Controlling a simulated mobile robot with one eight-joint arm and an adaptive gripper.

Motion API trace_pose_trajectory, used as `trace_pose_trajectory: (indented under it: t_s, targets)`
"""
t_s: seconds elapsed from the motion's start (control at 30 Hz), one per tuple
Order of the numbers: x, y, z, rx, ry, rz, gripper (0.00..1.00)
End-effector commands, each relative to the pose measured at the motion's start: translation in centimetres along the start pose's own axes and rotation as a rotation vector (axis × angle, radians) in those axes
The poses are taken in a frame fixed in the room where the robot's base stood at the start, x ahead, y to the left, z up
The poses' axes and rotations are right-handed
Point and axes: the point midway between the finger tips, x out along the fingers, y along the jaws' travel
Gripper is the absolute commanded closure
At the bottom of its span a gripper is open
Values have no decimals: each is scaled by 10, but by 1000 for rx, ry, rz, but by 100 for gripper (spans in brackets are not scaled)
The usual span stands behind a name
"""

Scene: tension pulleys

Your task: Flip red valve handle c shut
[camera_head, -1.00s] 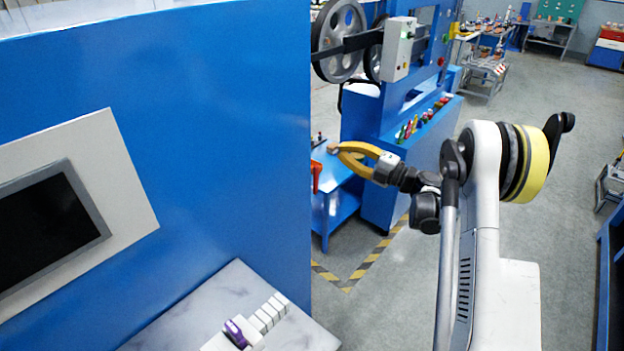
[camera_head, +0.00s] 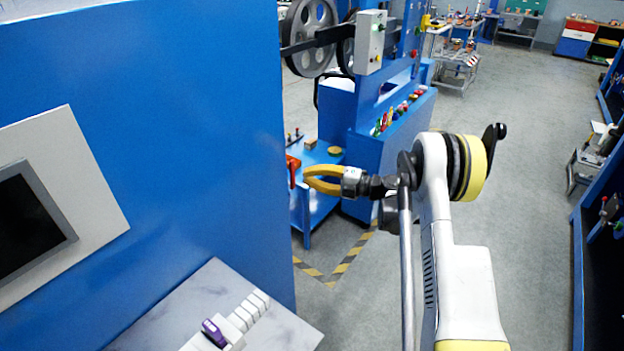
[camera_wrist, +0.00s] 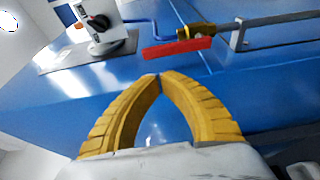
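The red valve handle (camera_wrist: 177,48) is a flat bar in the wrist view, attached to a brass valve body (camera_wrist: 195,31) on a grey pipe along the blue panel. In the head view a red handle (camera_head: 292,171) sticks out past the right edge of the big blue cabinet. No letter shows on it. My gripper (camera_wrist: 160,77) has yellow fingers with their tips together and nothing between them. In the wrist view the tips are just below the handle, with a gap. In the head view my gripper (camera_head: 307,178) is right of the handle, close to it.
The blue cabinet (camera_head: 170,130) fills the left of the head view. A blue bench (camera_head: 325,165) stands behind my gripper. Open floor (camera_head: 520,180) lies to the right.

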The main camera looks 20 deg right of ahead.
Motion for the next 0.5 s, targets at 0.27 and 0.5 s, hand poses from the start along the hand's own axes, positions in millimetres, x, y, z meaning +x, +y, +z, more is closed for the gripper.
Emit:
trace_pose_trajectory:
  t_s: [0.27,0.5]
  targets:
    - [47,-2,0,0,0,0,100]
    - [61,0,0,0,-1,0,100]
